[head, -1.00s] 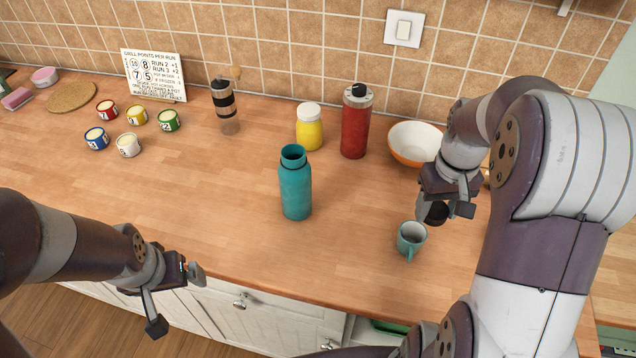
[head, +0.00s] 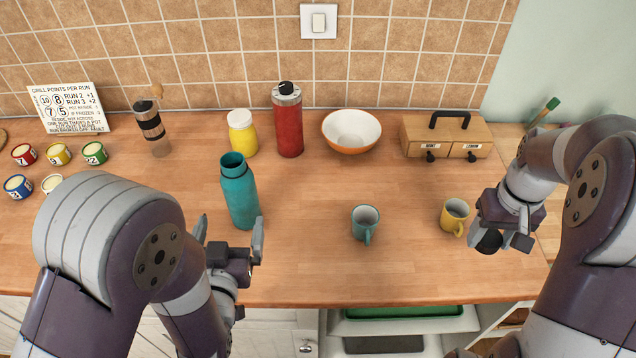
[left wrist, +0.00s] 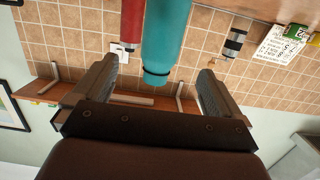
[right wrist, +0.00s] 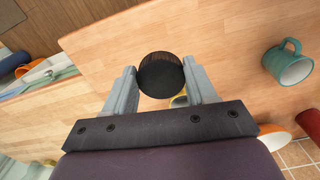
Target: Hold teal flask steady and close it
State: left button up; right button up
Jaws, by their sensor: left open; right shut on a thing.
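The teal flask (head: 240,192) stands upright and uncapped on the wooden counter, its dark mouth showing. My left gripper (head: 230,238) is open at the near side of the flask, its fingers pointing towards it. In the left wrist view the flask (left wrist: 166,40) shows upside down between the two fingers; I cannot tell whether either touches it. My right gripper (head: 502,240) is shut on a round black lid (right wrist: 160,76), held at the right, near the counter's front edge and far from the flask.
A teal mug (head: 365,224) and a yellow mug (head: 454,215) stand between flask and right gripper. Behind are a yellow jar (head: 242,138), a red bottle (head: 288,125), an orange bowl (head: 352,130) and a wooden drawer box (head: 446,138). The counter around the teal mug is clear.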

aim_at(237, 197)
pick_arm(q)
jog(key=shift+w, duration=0.1)
jog(key=w, duration=0.4)
jog(key=w+f, duration=0.1)
jog(key=w, duration=0.1)
jog(key=shift+w+p, duration=0.3)
jog(key=shift+p, duration=0.1)
pick_arm(e)
jog(key=shift+r, duration=0.35)
pick_arm(q)
jog(key=shift+w, duration=0.2)
pick_arm(e)
jog(key=shift+r, duration=0.15)
pick_arm(q)
jog(key=w, duration=0.2)
jog(key=w+f+p, duration=0.1)
jog(key=w, duration=0.1)
jog(key=shift+w, duration=0.4)
pick_arm(e)
jog(key=shift+r, duration=0.4)
pick_arm(q)
jog(key=shift+s+r, duration=0.1)
